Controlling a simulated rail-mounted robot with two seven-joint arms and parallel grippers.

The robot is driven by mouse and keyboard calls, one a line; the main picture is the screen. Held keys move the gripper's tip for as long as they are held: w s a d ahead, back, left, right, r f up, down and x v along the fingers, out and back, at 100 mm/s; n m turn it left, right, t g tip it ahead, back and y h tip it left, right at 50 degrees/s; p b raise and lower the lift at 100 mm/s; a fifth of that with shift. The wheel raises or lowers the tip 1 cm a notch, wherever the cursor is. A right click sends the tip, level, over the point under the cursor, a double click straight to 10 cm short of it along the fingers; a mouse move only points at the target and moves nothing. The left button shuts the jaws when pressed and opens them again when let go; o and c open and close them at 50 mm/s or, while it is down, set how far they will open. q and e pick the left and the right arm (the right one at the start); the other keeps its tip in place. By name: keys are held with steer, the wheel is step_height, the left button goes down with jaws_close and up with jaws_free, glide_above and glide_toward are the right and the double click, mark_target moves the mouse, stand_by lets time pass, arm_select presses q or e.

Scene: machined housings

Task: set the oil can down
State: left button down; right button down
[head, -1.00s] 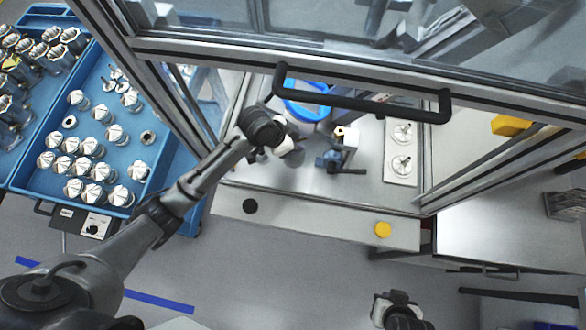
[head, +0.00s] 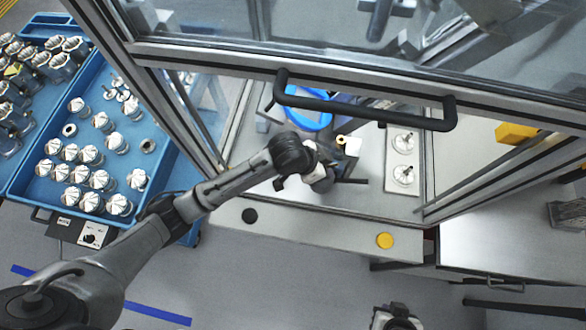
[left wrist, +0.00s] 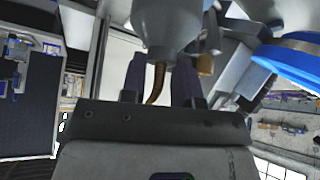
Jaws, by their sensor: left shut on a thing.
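In the left wrist view, the oil can (left wrist: 168,22) shows as a grey rounded body with a thin, curved copper-coloured spout. My left gripper (left wrist: 160,70) is shut on it, with a dark finger on each side of the spout. In the head view my left gripper (head: 318,172) is inside the machine, over the work surface, and its wrist hides most of the can. I cannot tell whether the can touches the surface. My right gripper (head: 394,318) is at the bottom edge, partly cut off, outside the machine; its jaws are unclear.
A small fixture with a brass-coloured piece (head: 342,140) stands beside my left gripper. A blue-rimmed bowl (head: 325,121) lies behind. A plate (head: 403,187) with two round silver parts is at right. The door handle (head: 365,109) crosses above. A blue tray (head: 43,200) holds several housings.

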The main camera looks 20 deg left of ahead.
arm_select(q)
steer(key=w+a+f+p, duration=0.2)
steer(key=a+f, duration=0.8)
steer(key=shift+w, duration=0.3)
steer(key=shift+f, duration=0.15)
steer(key=c, duration=0.9)
jaws_free()
steer(key=shift+o, duration=0.2)
steer(key=v, duration=1.2)
steer(key=shift+b, duration=0.35)
